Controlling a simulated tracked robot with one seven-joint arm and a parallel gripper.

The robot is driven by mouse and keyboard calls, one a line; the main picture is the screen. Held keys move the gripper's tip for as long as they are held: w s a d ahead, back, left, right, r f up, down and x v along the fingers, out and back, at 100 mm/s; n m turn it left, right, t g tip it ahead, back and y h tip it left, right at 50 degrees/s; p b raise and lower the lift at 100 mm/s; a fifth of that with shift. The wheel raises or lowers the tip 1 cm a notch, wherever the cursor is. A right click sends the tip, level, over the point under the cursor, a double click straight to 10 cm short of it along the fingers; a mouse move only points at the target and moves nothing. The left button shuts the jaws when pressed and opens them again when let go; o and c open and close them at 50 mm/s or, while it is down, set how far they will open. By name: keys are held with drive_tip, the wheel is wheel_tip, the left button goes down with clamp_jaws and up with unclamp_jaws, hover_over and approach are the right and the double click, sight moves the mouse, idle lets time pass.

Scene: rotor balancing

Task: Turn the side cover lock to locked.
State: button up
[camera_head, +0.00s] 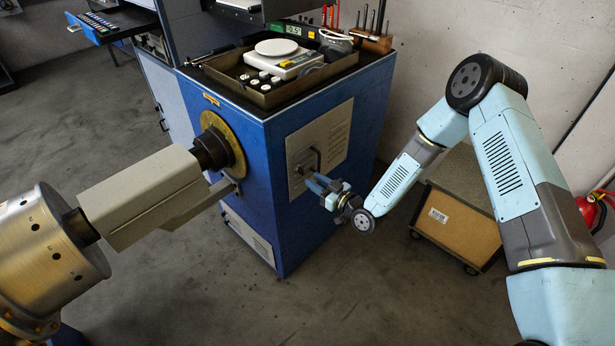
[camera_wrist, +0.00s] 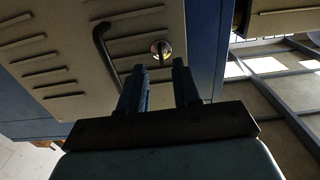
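The side cover (camera_head: 330,133) is a pale louvred panel on the right face of the blue cabinet. It also fills much of the wrist view (camera_wrist: 60,55). The side cover lock (camera_wrist: 161,48) is a small round metal piece with a dark mark, right of the black handle (camera_wrist: 104,50). My gripper (camera_head: 314,180) is close to the panel's lower part in the head view. In the wrist view my gripper (camera_wrist: 159,71) is open, its two blue fingers apart with nothing between them. The lock appears just beyond the fingertips. In the head view I cannot make out the lock.
A tray (camera_head: 268,98) with a scale and small weights sits on the cabinet (camera_head: 250,150). A grey rotor housing (camera_head: 150,195) juts out on the left. A wheeled brown box (camera_head: 455,225) stands on the floor under my arm. A red extinguisher (camera_head: 590,212) is at the far right.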

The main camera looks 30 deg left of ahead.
drive_tip(key=v, duration=0.8)
drive_tip(key=shift+d, duration=0.25)
